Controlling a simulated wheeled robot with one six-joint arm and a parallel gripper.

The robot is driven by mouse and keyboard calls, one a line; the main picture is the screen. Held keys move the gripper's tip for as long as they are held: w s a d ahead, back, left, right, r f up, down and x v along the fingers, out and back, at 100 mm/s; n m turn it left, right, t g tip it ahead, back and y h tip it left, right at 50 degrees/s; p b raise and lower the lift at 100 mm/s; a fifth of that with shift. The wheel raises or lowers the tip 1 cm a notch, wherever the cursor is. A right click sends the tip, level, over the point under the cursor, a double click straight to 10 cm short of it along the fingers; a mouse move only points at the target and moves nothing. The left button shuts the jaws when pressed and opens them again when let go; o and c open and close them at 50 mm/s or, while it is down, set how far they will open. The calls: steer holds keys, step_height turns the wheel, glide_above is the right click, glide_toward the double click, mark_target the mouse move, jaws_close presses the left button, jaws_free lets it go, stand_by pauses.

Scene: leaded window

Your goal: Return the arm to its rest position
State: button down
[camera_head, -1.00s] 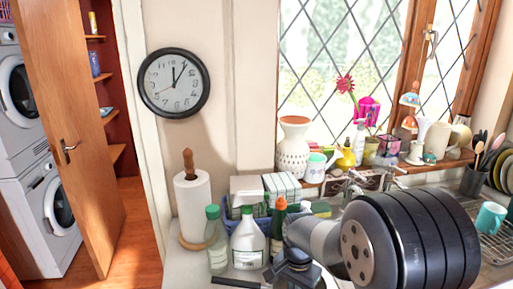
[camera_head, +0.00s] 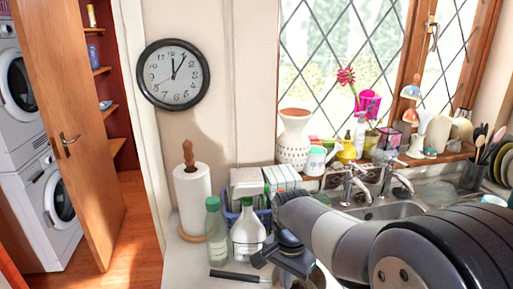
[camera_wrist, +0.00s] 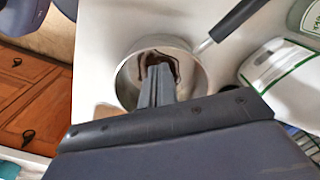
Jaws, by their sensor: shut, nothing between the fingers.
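My gripper (camera_head: 292,262) hangs low over the counter at the bottom middle of the head view, with my arm reaching in from the lower right. Its fingertips are not clear there. In the wrist view the two fingers (camera_wrist: 158,75) are pressed together, shut and empty. They point at a metal saucepan (camera_wrist: 128,82) with dark brown matter inside and overlap its opening. I cannot tell whether the tips are inside the pan or above it. The pan's black handle (camera_head: 238,275) points left in the head view; my gripper partly hides the pan.
A clear green-capped bottle (camera_head: 216,238) and a white bottle (camera_head: 248,236) stand close left of my gripper. A paper towel roll (camera_head: 192,200) stands behind them. The sink taps (camera_head: 352,185) and a sill with a vase (camera_head: 294,140) and ornaments lie behind my arm.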

steer(key=f, duration=0.6)
steer(key=shift+w+d+f, duration=0.2)
steer(key=shift+w+d, duration=0.05)
steer(key=w+d, duration=0.1)
steer(key=w, duration=0.1)
steer(key=w+d, duration=0.2)
steer(key=w+d+p, duration=0.1)
steer(key=w+d, duration=0.1)
steer(key=w, duration=0.1)
steer(key=shift+d, duration=0.15)
steer(key=shift+w+d, duration=0.1)
steer(key=shift+w, duration=0.05)
steer(key=shift+r, duration=0.15)
